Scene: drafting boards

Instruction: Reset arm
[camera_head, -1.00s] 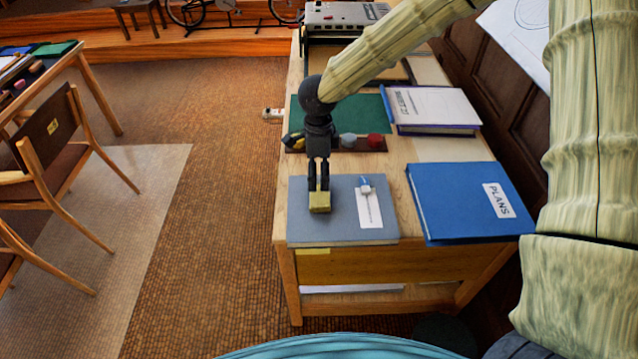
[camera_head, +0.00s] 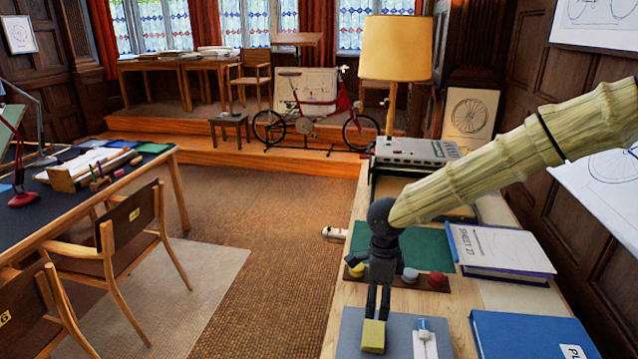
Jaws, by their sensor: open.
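My gripper (camera_head: 378,316) hangs straight down over the near end of the wooden desk. Its fingertips are at the top of a small yellow block (camera_head: 373,336) on a grey mat (camera_head: 348,335). I cannot tell whether the fingers touch the block. My arm reaches in from the right edge, above the desk.
A blue binder (camera_head: 530,335) and a white-covered book (camera_head: 500,250) lie on the desk's right side. A green mat (camera_head: 432,246) lies behind the gripper, and a grey machine (camera_head: 415,151) and a lamp (camera_head: 391,48) stand farther back. Open floor (camera_head: 270,235) lies to the left.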

